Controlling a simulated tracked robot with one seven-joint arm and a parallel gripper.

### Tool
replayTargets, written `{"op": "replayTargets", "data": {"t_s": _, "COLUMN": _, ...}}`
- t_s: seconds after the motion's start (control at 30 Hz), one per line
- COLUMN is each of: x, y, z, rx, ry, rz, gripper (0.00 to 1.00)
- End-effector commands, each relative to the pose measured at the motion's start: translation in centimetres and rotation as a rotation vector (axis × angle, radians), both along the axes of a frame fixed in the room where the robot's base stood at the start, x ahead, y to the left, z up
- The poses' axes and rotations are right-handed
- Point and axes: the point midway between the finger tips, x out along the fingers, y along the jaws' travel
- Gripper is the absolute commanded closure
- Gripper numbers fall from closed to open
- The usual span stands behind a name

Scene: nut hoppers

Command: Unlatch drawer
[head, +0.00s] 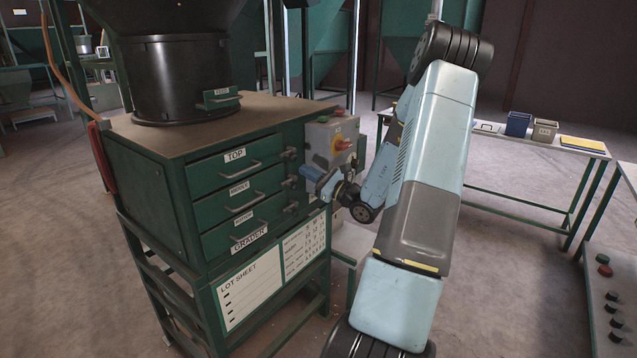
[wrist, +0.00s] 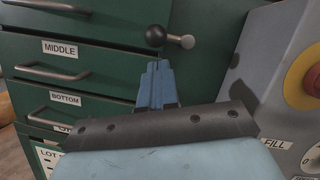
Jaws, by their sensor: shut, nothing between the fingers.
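The green grader cabinet (head: 150,200) has three drawers labelled top (head: 235,165), middle (head: 240,195) and bottom (head: 243,226). Each has a bar handle and a small latch at its right side. My gripper (head: 304,171) is shut and empty, just right of the middle latch (head: 291,182). In the wrist view my gripper (wrist: 156,66) points at a latch with a black knob (wrist: 155,36) and metal stub (wrist: 187,41), beside the middle drawer (wrist: 110,62). The fingertips appear just below the knob; I cannot tell whether they touch.
A grey control box (head: 330,142) with a red and yellow knob (head: 342,144) stands close right of the latches; it also shows in the wrist view (wrist: 255,70). A black hopper (head: 180,75) sits on the cabinet. A table with bins (head: 518,124) stands at right.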

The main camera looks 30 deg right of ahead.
Motion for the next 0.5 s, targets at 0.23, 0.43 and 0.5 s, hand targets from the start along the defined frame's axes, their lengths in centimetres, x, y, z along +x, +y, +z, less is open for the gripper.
{"op": "replayTargets", "data": {"t_s": 0.23, "x": 0.52, "y": 0.74, "z": 1.31, "rx": 0.001, "ry": 0.0, "rz": 0.0, "gripper": 1.0}}
{"op": "replayTargets", "data": {"t_s": 0.43, "x": 0.55, "y": 0.78, "z": 1.38, "rx": 0.001, "ry": 0.0, "rz": 0.0, "gripper": 1.0}}
{"op": "replayTargets", "data": {"t_s": 0.5, "x": 0.55, "y": 0.77, "z": 1.37, "rx": 0.001, "ry": 0.0, "rz": 0.0, "gripper": 1.0}}
